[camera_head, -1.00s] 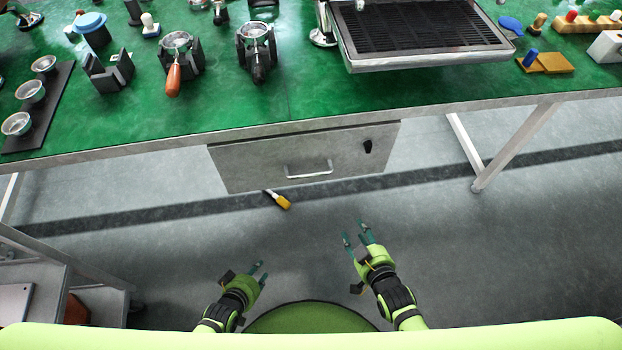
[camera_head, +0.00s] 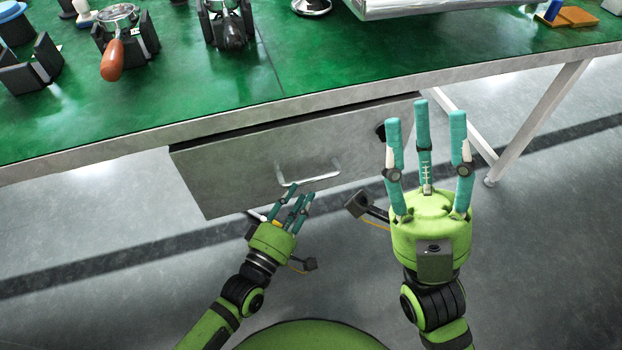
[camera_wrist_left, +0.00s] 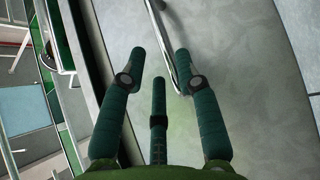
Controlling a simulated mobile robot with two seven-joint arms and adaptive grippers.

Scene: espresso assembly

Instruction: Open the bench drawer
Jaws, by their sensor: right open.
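The bench drawer (camera_head: 240,168) has a plain grey front under the green bench top. A narrow dark band runs along its top edge; I cannot tell whether it stands slightly out. Its handle (camera_head: 308,173) is a silver bar, and a dark lock sits near the right end. My left gripper (camera_head: 292,203) is just below the handle. In the left wrist view its fingers are spread, with the handle bar (camera_wrist_left: 161,40) running beside the right finger; I cannot tell if they touch. My right gripper (camera_head: 428,120) is open and empty, in front of the drawer's right end.
The bench top (camera_head: 330,60) overhangs the drawer. A portafilter with an orange handle (camera_head: 112,60) and dark stands are at its left. A bench leg (camera_head: 540,120) stands right of the drawer.

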